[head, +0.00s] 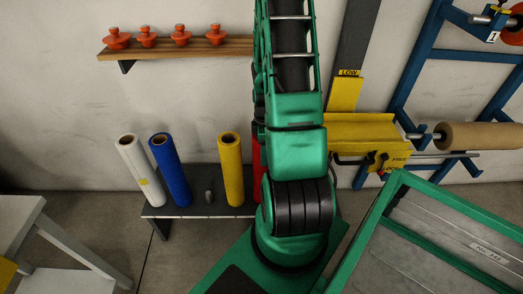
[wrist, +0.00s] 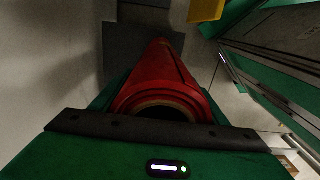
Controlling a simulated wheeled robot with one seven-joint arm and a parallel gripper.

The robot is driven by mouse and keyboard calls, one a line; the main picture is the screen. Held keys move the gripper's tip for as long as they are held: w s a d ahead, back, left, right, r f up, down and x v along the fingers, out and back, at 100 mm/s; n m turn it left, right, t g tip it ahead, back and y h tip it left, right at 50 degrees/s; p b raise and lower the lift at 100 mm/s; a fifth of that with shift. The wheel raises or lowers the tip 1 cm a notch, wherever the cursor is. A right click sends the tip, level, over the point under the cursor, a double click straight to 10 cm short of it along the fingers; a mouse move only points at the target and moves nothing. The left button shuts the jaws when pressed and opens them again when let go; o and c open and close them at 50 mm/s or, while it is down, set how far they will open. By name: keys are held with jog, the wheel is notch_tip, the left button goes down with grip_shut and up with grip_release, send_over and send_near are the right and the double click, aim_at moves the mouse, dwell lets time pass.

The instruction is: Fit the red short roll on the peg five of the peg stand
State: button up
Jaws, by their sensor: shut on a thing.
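The red roll (wrist: 158,75) fills the middle of the wrist view, its hollow end facing the camera. My gripper (wrist: 160,92) is shut on it, with green finger parts on both sides. In the head view a thin red strip of the roll (head: 256,172) shows at the right end of the peg stand (head: 190,211), mostly behind my arm. The stand carries a white roll (head: 140,172), a blue roll (head: 170,170), a bare grey peg (head: 208,197) and a yellow roll (head: 231,170). The red roll's lower end and the peg under it are hidden; I cannot tell whether it is seated.
A wooden shelf (head: 190,47) with several red-orange knobs hangs on the wall above. A yellow chute (head: 365,128) and a blue rack (head: 410,75) with a brown roll (head: 475,136) stand right. A green-framed table (head: 450,215) is front right, a white table (head: 50,235) left.

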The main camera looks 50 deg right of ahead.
jog(key=shift+f, duration=0.8)
jog(key=o, duration=2.2)
jog(key=shift+c, duration=0.2)
jog(key=shift+f, duration=0.1)
notch_tip(320, 180, up, 11)
